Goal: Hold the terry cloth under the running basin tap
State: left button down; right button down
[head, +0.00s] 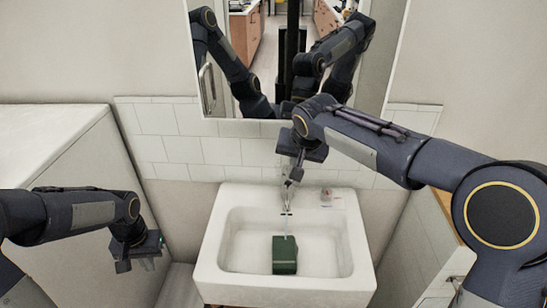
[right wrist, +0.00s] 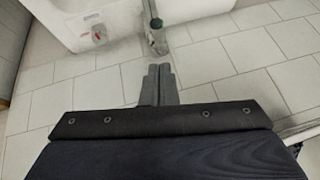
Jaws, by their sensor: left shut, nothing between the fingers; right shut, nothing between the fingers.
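The terry cloth (head: 285,255) appears as a dark green, block-like folded piece in the white basin (head: 213,262), near its middle. The basin tap (head: 287,208) is at the back rim, and a thin pale streak like running water drops from it towards the cloth. My right gripper (head: 293,174) is shut and empty, close above the tap.
A small item with a reddish mark (head: 327,195) sits on the basin's back rim, right of the tap. A mirror (head: 270,95) hangs on the wall above the white tiles (head: 160,148). A white cabinet (head: 60,145) stands at the left; a wood-edged counter (head: 445,205) is at the right.

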aim_at(288, 173)
jog(key=p+x, duration=0.1)
jog(key=x, duration=0.6)
jog(key=shift+w+f, duration=0.1)
jog(key=shift+f, duration=0.05)
